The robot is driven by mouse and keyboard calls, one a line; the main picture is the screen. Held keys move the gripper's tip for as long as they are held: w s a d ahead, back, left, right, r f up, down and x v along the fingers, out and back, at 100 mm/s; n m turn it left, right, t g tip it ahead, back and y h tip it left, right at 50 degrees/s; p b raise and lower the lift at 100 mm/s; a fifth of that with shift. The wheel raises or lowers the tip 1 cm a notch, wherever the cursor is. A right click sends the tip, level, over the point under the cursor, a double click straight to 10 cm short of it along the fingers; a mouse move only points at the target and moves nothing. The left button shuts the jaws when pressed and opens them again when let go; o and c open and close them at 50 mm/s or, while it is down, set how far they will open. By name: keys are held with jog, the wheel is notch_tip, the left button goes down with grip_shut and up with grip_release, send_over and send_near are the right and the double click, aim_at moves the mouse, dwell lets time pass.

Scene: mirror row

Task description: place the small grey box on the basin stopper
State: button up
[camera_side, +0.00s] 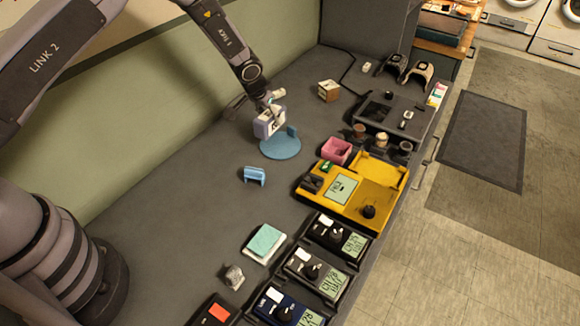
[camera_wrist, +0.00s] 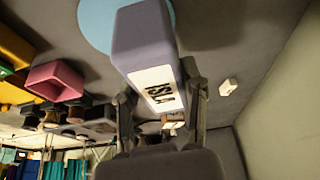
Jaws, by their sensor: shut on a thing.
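The small grey box (camera_side: 264,126) is greyish-lilac with a white face. In the wrist view the box (camera_wrist: 144,38) shows dark lettering on that face. My gripper (camera_side: 270,108) is shut on it, with a finger on each side in the wrist view (camera_wrist: 160,92). The basin stopper looks to be the flat blue disc (camera_side: 281,148) with a small raised tab, lying on the counter. The box is at the disc's upper left edge in the side view. In the wrist view it covers part of the disc (camera_wrist: 95,22). I cannot tell whether they touch.
A pink container (camera_side: 336,151) and a yellow device (camera_side: 350,195) stand right of the disc. A small blue holder (camera_side: 255,174) lies in front, and a wooden block (camera_side: 328,91) behind. The wall (camera_side: 150,110) is close on the left. Several meters line the counter's right edge.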

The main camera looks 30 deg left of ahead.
jog(key=shift+f, duration=0.25)
jog(key=shift+f, duration=0.35)
jog(key=o, duration=1.2)
